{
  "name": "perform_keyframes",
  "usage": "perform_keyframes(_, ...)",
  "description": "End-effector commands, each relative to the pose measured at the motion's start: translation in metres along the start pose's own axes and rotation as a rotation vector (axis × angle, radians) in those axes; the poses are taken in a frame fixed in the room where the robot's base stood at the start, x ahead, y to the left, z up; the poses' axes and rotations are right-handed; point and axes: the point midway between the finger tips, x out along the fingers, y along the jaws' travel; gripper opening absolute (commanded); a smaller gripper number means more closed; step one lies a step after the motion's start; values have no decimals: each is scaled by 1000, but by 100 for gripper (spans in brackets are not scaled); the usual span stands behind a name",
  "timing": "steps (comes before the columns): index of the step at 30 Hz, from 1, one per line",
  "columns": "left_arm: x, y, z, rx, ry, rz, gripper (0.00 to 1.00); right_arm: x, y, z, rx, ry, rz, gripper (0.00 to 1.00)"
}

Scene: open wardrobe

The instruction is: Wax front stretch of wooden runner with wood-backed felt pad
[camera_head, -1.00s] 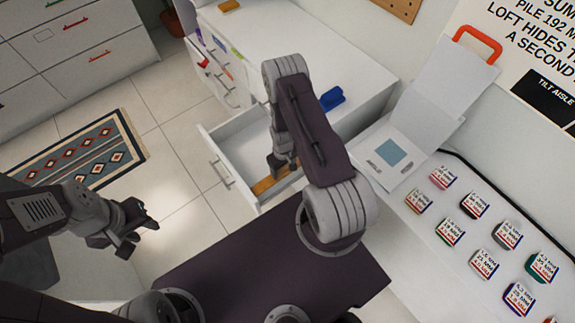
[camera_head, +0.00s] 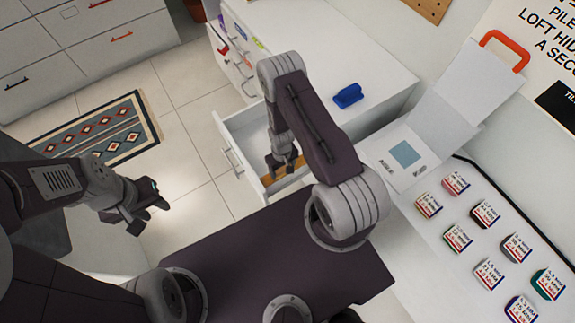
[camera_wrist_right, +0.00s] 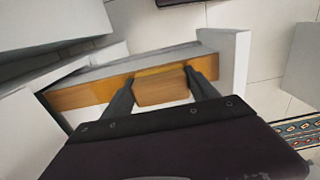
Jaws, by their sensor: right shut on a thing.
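My right gripper (camera_head: 284,166) reaches down into the open white drawer (camera_head: 262,127), close to its front end. In the right wrist view its two fingers (camera_wrist_right: 161,90) are closed on the sides of the wood-backed pad (camera_wrist_right: 160,88). The pad's brown wooden back faces the camera; its felt side is hidden. The wooden runner (camera_wrist_right: 80,95) is an orange-brown strip along the drawer side, directly beside or under the pad; I cannot tell whether they touch. Some orange-brown wood (camera_head: 296,167) shows in the head view. My left gripper (camera_head: 146,207) is open and empty above the floor.
A blue object (camera_head: 348,95) lies on the white cabinet top. Several small labelled containers (camera_head: 457,238) stand on the right-hand counter, near a white folded panel (camera_head: 455,90) with an orange handle. A patterned rug (camera_head: 105,132) lies on the tiled floor at left.

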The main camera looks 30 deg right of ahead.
Motion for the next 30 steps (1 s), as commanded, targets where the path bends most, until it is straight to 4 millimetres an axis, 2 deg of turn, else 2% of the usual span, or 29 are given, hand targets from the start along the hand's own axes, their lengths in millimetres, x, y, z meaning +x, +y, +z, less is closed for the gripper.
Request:
perform_keyframes(8, 0, 0, 0, 0, 0, 0, 36, 0, -8, 0, -1, 1, 0, 19)
perform_keyframes(17, -1, 0, 0, 0, 0, 0, 36, 0, -33, 0, -1, 0, 0, 19)
perform_keyframes(23, 0, 0, 0, 0, 0, 0, 36, 0, -28, 0, 2, 1, 0, 19)
perform_keyframes(30, 1, 0, 0, 0, 0, 0, 36, 0, -5, -1, 5, 1, 0, 19)
